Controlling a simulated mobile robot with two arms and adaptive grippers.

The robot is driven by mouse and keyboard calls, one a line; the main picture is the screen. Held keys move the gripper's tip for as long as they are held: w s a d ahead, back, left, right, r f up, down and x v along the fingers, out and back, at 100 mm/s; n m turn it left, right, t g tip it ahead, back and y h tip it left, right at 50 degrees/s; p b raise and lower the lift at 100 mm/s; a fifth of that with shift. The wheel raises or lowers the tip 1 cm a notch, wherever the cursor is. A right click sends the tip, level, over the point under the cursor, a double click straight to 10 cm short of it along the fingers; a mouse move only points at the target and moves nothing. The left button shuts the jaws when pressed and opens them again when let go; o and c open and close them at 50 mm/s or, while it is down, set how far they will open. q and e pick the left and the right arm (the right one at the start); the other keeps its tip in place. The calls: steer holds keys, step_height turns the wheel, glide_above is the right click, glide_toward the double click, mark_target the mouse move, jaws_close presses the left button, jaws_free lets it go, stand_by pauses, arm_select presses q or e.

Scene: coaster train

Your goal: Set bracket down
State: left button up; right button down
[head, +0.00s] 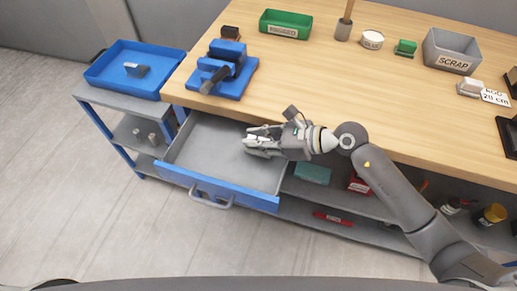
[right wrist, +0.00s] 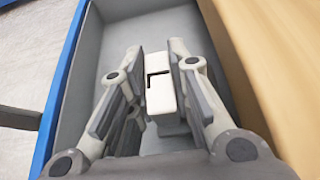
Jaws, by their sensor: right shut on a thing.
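My right gripper (head: 252,140) reaches from the right over the open drawer (head: 188,157). In the right wrist view, its two fingers (right wrist: 157,62) are shut on the bracket (right wrist: 160,97), a small pale piece with a dark L-shaped gap. The grey drawer floor (right wrist: 150,18) shows below and beyond it. Whether the bracket touches the floor, I cannot tell. In the head view the fingers mostly hide the bracket. My left gripper is not in view.
The wooden worktop (head: 330,75) lies directly behind the drawer, with a blue vise (head: 222,70) near its edge. A blue tray (head: 110,82) with a grey part (head: 137,70) stands left. The drawer's visible floor is clear. A grey scrap bin (head: 450,50) stands back right.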

step_height(320, 180, down, 3)
steer(key=shift+r+b, duration=0.15)
steer(key=shift+b, duration=0.6)
steer(key=c, duration=1.3)
jaws_free()
steer(key=shift+f, duration=0.2)
